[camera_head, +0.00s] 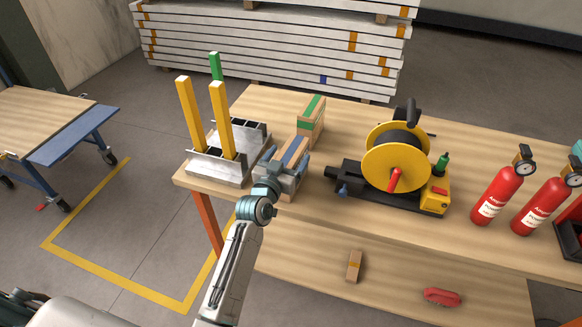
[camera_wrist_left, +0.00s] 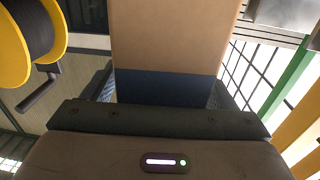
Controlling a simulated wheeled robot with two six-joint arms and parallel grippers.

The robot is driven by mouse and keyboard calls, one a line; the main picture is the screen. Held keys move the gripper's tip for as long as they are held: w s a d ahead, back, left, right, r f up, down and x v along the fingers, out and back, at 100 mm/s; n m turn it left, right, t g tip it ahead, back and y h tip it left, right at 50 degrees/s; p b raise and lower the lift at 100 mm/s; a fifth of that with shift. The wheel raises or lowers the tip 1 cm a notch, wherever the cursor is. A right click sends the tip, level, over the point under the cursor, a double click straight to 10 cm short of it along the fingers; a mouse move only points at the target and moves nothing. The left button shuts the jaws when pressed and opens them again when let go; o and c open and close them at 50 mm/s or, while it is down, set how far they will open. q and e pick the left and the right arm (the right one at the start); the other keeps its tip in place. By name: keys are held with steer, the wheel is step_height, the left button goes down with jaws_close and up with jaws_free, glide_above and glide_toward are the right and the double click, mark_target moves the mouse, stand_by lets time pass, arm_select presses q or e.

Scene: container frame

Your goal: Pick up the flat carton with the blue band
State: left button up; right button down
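The flat carton with the blue band (camera_head: 293,150) is tan and sits at the left part of the wooden table in the head view. My left gripper (camera_head: 285,170) is at its near side and hides its lower part. In the left wrist view the carton (camera_wrist_left: 175,38) fills the upper middle, with its dark blue band close to the gripper base. The fingers of my left gripper (camera_wrist_left: 160,92) lie close along both sides of the band, shut on the carton. I cannot tell whether it is clear of the table. My right gripper is not in view.
A green-banded carton (camera_head: 311,120) stands just behind. A metal rack (camera_head: 215,172) with yellow posts is at left. A yellow cable reel (camera_head: 395,168) is at right, then red extinguishers (camera_head: 497,195). A small carton (camera_head: 354,266) and a red object (camera_head: 441,297) lie on the lower shelf.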

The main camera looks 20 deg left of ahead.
arm_select(q)
steer(key=c, duration=1.7)
